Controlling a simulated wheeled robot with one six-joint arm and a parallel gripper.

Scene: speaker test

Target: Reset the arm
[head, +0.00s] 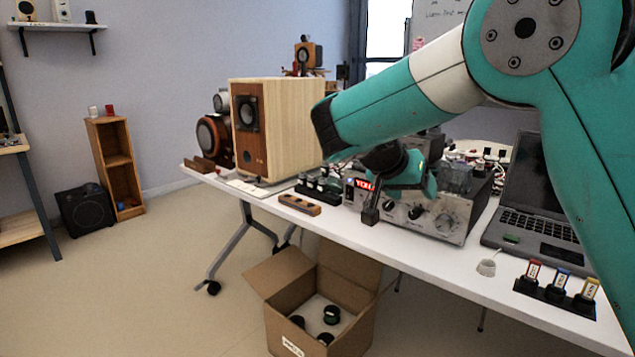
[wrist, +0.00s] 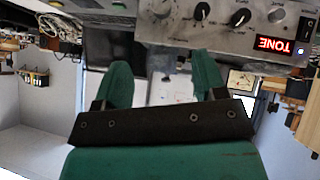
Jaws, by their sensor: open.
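My teal arm reaches in from the right of the head view and bends down over the table. My gripper (head: 420,180) is in front of the silver amplifier (head: 440,222) and partly covers it. In the wrist view my gripper (wrist: 160,80) has its two teal fingers apart with nothing held between them. The amplifier (wrist: 225,32) appears upside down beyond the fingers, with black knobs and a lit red display reading "TONE". In the head view its display is partly covered.
A wooden speaker (head: 285,125) stands left on the white table (head: 470,275). A laptop (head: 535,205) and a rack of labelled pieces (head: 555,295) are at right. An open cardboard box (head: 285,325) holding dark round parts is on the floor.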

